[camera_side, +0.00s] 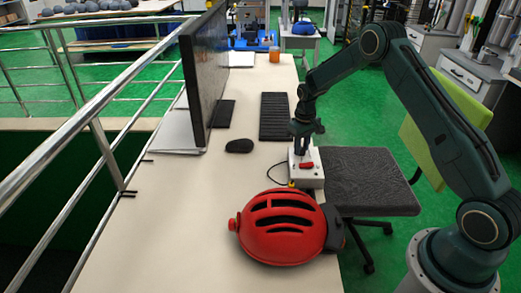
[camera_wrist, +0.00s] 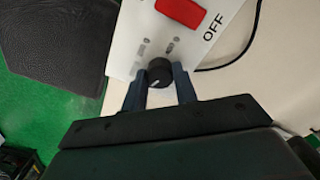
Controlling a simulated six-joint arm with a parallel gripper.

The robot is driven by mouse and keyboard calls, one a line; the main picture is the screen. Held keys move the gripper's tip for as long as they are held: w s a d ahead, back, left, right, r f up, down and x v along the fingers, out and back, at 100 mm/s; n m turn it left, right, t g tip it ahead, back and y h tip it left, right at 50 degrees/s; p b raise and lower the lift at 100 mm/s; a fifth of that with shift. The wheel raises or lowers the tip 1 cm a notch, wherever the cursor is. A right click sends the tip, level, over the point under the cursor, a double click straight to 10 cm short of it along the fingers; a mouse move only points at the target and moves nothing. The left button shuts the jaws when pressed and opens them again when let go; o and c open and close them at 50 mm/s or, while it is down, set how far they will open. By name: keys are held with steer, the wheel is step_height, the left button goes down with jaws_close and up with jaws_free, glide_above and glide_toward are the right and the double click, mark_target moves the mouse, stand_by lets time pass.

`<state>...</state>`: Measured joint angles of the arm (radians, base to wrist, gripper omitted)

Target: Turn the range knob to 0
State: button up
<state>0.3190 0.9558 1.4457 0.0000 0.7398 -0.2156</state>
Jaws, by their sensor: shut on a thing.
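The range knob (camera_wrist: 160,73) is small, round and black with a light pointer mark, in the wrist view. It sits on a white control box (camera_wrist: 125,40), which also shows in the side view (camera_side: 311,178). My gripper (camera_wrist: 160,88) has one finger on each side of the knob and is shut on it. In the side view my gripper (camera_side: 302,146) points down over the far part of the box, and the knob is hidden there. Small grey markings by the knob are too blurred to read. A red switch (camera_wrist: 181,11) with "OFF" lettering is on the same box.
A red slotted helmet-like object (camera_side: 283,228) lies just in front of the box. A keyboard (camera_side: 274,116), a mouse (camera_side: 239,146) and a monitor (camera_side: 204,75) stand to the left and behind. A dark cable leaves the box. A grey chair (camera_side: 365,180) is at the right.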

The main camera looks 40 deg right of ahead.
mark_target(302, 148)
steer(key=n, duration=0.4)
steer(key=shift+n, duration=0.4)
steer(key=o, duration=1)
steer(key=shift+r, duration=0.15)
step_height(302, 148, up, 14)
steer(key=shift+f, duration=0.25)
stand_by(0.4)
